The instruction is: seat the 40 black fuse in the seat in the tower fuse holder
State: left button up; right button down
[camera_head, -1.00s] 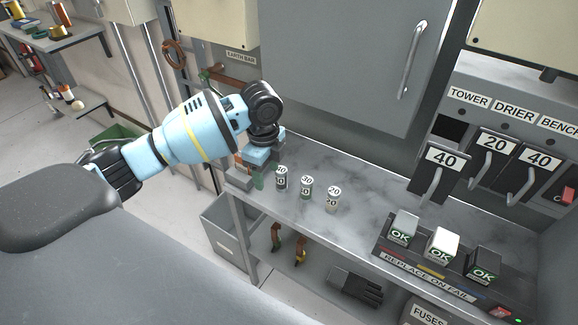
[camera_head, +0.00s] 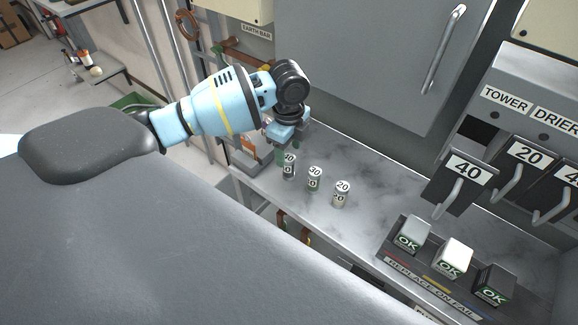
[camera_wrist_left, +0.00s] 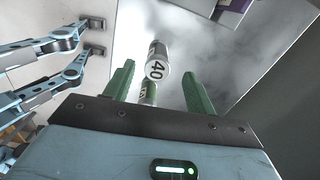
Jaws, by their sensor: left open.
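The 40 black fuse (camera_head: 289,168) stands upright on the grey marbled bench, leftmost in a row of three small cylinders. My left gripper (camera_head: 283,150), with green fingers, is at this fuse, just behind and left of it. In the left wrist view its fingers are open, and the fuse (camera_wrist_left: 157,66) shows between them with its 40 label up. I cannot tell if either finger touches it. The tower fuse holder (camera_head: 505,98) is at right, with a dark opening (camera_head: 478,131) under the TOWER label. My right gripper is out of view.
A 30 fuse (camera_head: 314,181) and a 20 fuse (camera_head: 341,195) stand close to the right of the 40 fuse. A panel marked REPLACE ON FAIL (camera_head: 428,288) holds three OK blocks. The bench between fuses and panel is clear. A grey cabinet door (camera_head: 370,60) stands behind.

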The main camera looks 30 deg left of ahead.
aim_at(289, 157)
pick_arm(q)
jog(key=f, duration=0.5)
jog(key=shift+s, duration=0.2)
jog(key=c, duration=1.1)
